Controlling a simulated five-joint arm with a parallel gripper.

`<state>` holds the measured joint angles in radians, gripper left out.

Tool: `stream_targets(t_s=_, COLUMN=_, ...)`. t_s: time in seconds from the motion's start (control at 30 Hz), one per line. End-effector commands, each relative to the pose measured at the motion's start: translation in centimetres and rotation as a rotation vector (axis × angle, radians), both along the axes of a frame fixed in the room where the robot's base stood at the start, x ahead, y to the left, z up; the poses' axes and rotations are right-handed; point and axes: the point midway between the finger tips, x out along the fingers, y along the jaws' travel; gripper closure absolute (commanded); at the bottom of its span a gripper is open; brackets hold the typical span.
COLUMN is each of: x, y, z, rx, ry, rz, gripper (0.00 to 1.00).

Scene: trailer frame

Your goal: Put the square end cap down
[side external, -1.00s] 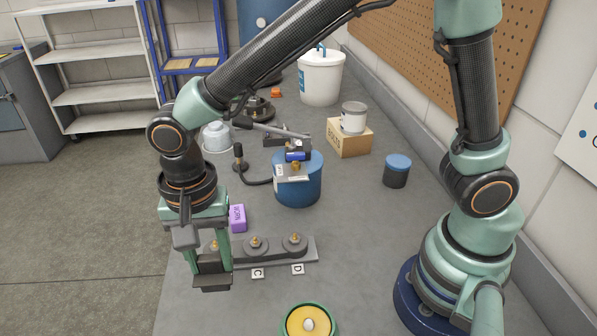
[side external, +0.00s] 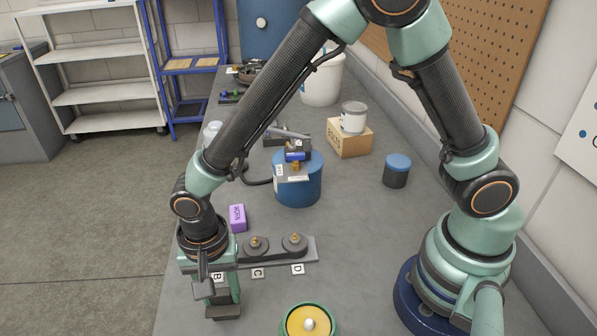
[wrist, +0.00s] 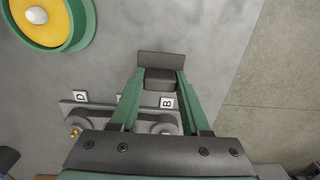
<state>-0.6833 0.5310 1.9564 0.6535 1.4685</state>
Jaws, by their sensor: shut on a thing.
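My gripper (side external: 223,301) is shut on the dark square end cap (side external: 224,312), with its fingers pointing down. In the wrist view the end cap (wrist: 160,76) sits between the green fingertips (wrist: 160,84), with a flat plate side facing away from the gripper. The cap is over the grey bench, in front of the label B (side external: 217,277). I cannot tell whether it touches the bench. My arm hides the left end of the grey rack (side external: 312,250).
The rack carries round knobbed pieces, with labels C (side external: 258,273) and D (side external: 297,269) in front. A green-rimmed yellow round container (side external: 310,322) stands to the right. A purple block (side external: 238,218) and a blue drum (side external: 298,190) are behind. The bench's left edge is close.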

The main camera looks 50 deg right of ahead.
Motion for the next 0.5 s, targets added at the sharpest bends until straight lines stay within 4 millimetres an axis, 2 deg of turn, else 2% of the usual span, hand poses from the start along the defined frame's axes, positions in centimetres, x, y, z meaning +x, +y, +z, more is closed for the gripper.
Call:
stream_targets(t_s=0.1, x=0.00, y=0.00, z=-0.32, rx=-0.001, ry=0.001, rz=0.000, gripper=1.00)
stream_targets(t_s=0.13, x=0.00, y=0.00, z=-0.28, rx=0.000, ry=0.000, rz=0.000, gripper=0.42)
stream_targets(t_s=0.17, x=0.00, y=0.00, z=-0.27, rx=0.000, ry=0.000, rz=0.000, gripper=0.30)
stream_targets(t_s=0.2, x=0.00, y=0.00, z=-0.27, rx=0.000, ry=0.000, rz=0.000, gripper=0.23)
stream_targets(t_s=0.5, x=0.01, y=0.01, z=-0.03, rx=0.001, ry=-0.001, rz=0.000, gripper=0.23)
